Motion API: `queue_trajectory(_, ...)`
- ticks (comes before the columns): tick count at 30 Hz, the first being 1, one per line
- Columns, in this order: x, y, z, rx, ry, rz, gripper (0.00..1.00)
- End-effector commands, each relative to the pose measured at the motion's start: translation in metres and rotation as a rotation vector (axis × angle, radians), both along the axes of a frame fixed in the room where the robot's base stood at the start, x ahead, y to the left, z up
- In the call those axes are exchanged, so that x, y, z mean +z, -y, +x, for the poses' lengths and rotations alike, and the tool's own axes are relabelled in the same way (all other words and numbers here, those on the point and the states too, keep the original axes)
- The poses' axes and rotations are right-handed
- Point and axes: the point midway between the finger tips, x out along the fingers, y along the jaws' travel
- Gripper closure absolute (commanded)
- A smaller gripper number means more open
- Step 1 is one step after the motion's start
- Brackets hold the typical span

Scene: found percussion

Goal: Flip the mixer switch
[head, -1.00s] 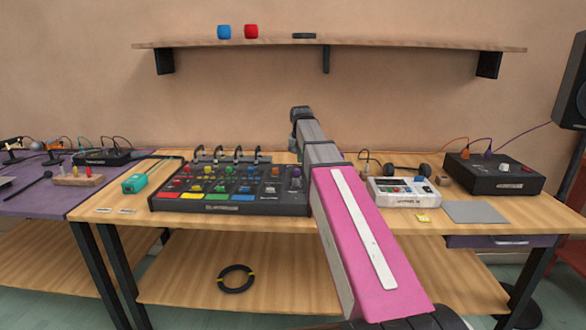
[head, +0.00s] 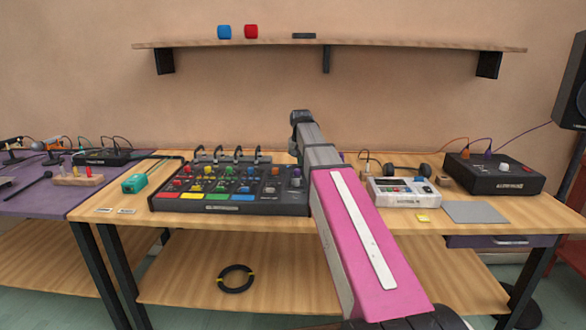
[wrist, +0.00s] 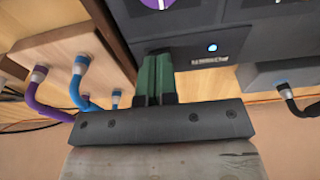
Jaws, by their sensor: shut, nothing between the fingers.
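The mixer (head: 230,203) is a dark console with coloured knobs and a front row of coloured pads, on the wooden table left of my arm. In the wrist view, part of a dark panel, which looks like the mixer's right rear corner (wrist: 272,30), shows a purple knob, a lit blue light (wrist: 212,48) and a small label. My gripper (wrist: 157,62) has green fingers, shut together and empty, with their tips close at the panel beside the light. I cannot tell whether they touch it. The switch itself is not visible; the fingers may hide it. In the head view my arm hides the gripper.
A wooden box with purple and blue cables (wrist: 62,50) is close left of the fingers in the wrist view, and a grey block with a black cable (wrist: 285,75) is on the right. A white device (head: 403,192) and black box (head: 495,176) stand right of my arm.

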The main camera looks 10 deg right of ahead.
Motion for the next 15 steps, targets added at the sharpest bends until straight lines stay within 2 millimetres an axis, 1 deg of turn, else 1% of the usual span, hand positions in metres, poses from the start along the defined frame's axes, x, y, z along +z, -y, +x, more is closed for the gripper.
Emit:
queue_trajectory(8,-0.0024,0.0000,0.0001,0.000,0.000,0.000,1.00)
queue_trajectory(11,-0.0005,0.0000,0.0002,0.000,0.000,0.000,1.00)
queue_trajectory(15,0.0069,0.0000,0.0004,0.000,0.001,0.000,1.00)
